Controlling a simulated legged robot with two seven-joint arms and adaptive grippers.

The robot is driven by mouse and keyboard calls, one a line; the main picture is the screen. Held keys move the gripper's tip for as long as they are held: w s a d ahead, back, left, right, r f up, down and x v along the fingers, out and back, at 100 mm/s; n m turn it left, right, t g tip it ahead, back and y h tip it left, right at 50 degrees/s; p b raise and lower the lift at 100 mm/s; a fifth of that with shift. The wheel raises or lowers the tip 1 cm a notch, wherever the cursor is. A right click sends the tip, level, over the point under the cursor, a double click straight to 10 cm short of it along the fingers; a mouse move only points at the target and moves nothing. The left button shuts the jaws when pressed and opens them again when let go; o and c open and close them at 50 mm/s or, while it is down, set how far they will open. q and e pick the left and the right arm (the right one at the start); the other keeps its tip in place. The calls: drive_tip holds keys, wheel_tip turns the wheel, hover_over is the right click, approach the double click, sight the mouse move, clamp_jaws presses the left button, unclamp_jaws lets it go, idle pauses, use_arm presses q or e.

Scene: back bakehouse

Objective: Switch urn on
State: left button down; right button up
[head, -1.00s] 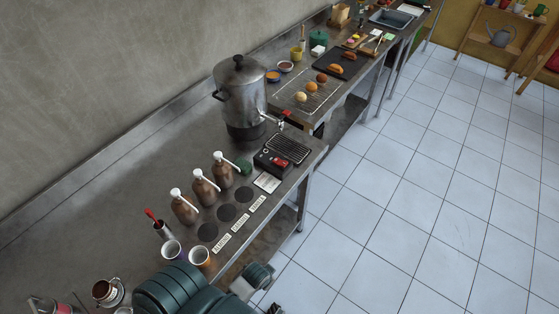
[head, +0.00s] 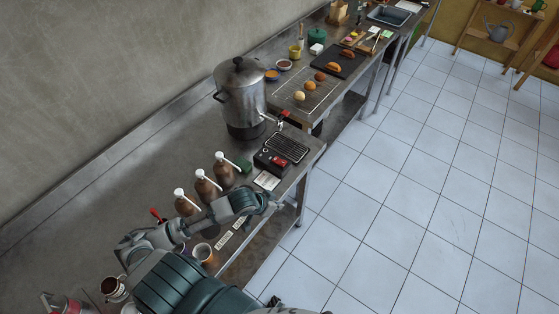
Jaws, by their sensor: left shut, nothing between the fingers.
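The urn (head: 243,103) is a tall steel pot with a black lid knob, upright on a dark base on the steel counter. Its tap sticks out to the right. A black box with a red switch (head: 276,161) sits in front of it, beside a drip grille (head: 287,147). Whether the switch is on is too small to tell. My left gripper (head: 270,204) is shut and empty, over the counter's front edge, below the box in the picture and apart from it. A dark part at the bottom edge may be my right gripper (head: 273,301); its fingers are unclear.
Several brown pump bottles (head: 207,187) stand between my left forearm and the wall. A white card (head: 266,180) lies before the box. Cups (head: 202,253) stand near my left arm. A cooling rack (head: 309,95) with buns lies beyond the urn. The tiled floor is clear.

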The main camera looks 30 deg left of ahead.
use_arm(q)
drive_tip(key=w+a+r+n+t, duration=0.2)
drive_tip(key=w+a+r+n, duration=0.1)
drive_tip(key=w+a+r, duration=0.6)
wheel_tip(320, 180, up, 4)
drive_tip(key=shift+a, duration=1.25)
use_arm(e)
drive_tip(key=s+d+f+g, duration=0.1)
drive_tip(key=s+d+f, duration=0.1)
drive_tip(key=s+f, duration=0.9)
drive_tip(key=s, duration=0.3)
drive_tip(key=shift+s+d, duration=0.35)
drive_tip(key=shift+s, duration=0.05)
use_arm(q)
drive_tip(key=shift+w+f, duration=0.1)
drive_tip(key=shift+w, duration=0.05)
